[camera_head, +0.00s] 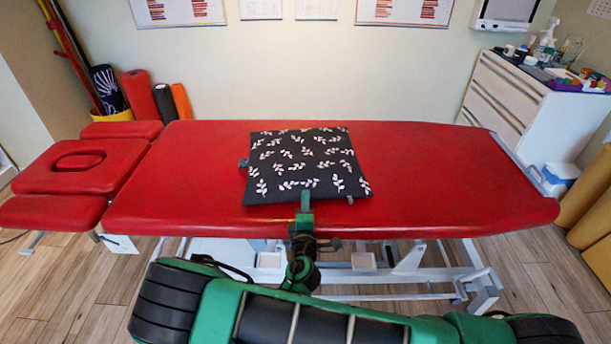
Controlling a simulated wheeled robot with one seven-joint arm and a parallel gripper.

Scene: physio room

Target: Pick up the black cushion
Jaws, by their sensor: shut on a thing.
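The black cushion (307,165) with white leaf prints lies on the red treatment table (435,165), near its front edge. My gripper (306,197) is at the cushion's front edge and is shut on it. One finger shows on top of the cushion; the other is hidden from this view. The cushion looks flat, and I cannot tell whether any part of it is lifted off the table.
The table's face-hole headrest (78,161) is at the left. Rolled mats (140,95) stand behind it against the wall. A white drawer cabinet (520,105) with bottles and boxes on top stands at the right. The red table top around the cushion is clear.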

